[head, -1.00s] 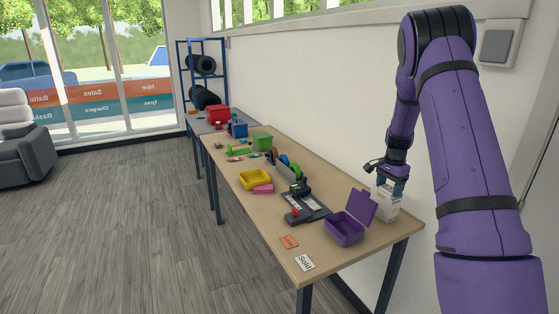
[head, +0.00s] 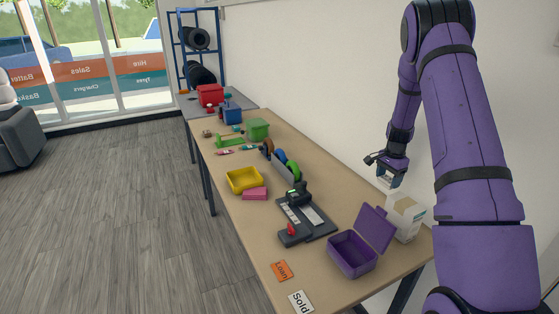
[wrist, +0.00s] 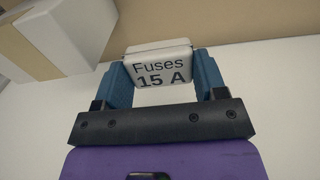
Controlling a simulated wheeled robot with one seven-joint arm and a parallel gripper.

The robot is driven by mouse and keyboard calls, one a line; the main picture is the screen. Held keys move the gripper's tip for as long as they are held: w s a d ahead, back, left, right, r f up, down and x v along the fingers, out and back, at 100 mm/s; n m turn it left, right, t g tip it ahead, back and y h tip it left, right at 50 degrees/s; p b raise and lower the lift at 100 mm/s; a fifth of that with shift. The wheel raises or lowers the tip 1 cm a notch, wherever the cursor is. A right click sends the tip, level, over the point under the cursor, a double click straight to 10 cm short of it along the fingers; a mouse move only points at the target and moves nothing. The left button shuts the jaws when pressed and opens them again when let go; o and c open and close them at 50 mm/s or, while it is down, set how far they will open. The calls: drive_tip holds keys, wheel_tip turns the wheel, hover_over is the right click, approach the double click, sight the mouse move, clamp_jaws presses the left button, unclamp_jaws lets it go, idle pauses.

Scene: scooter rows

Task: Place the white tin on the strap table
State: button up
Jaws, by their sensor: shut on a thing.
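My gripper (wrist: 164,85) is shut on the white tin (wrist: 160,68), whose face reads "Fuses 15 A"; a blue finger presses each side. In the head view my gripper (head: 388,178) hangs above the right side of the long wooden table (head: 255,240), near the wall, with the small pale tin (head: 384,182) at its tips. The tin is clear of the tabletop. A grey table (head: 190,102) stands beyond the wooden one. Neither table has a readable name, so I cannot tell which is the strap table.
A white carton (head: 402,214) and an open purple box (head: 352,256) stand below my gripper. A red box (head: 211,94) sits on the grey table.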

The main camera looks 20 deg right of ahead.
drive_tip(key=shift+w+f, duration=0.1)
drive_tip(key=shift+f, duration=4.95)
drive_tip(key=shift+f, duration=0.15)
drive_tip(key=o, duration=0.9)
drive_tip(key=shift+o, duration=0.2)
